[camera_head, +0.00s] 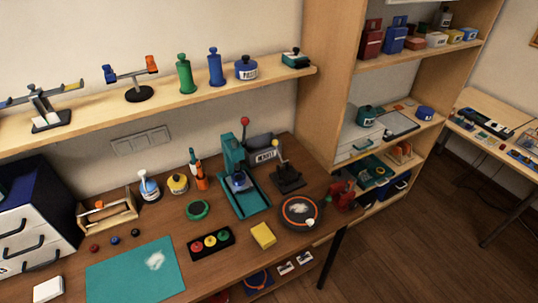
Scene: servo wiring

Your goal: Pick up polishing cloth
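No thing in view is plainly marked as a polishing cloth. A flat teal sheet (125,278) lies at the front left of the wooden workbench, with a small whitish patch (155,260) on it; I cannot tell whether the patch is cloth, powder or a mark. A yellow block (263,235), perhaps a folded cloth or a sponge, lies near the bench's front edge. A white block (48,289) lies at the front left. Neither of my grippers is in view.
A teal press (236,172) stands mid-bench, with a round orange-rimmed dish (299,222) to its right. A black tray with coloured buttons (210,244) lies in front. A drawer unit (35,225) stands left. A shelf (160,98) runs above; a shelving unit (325,75) stands right.

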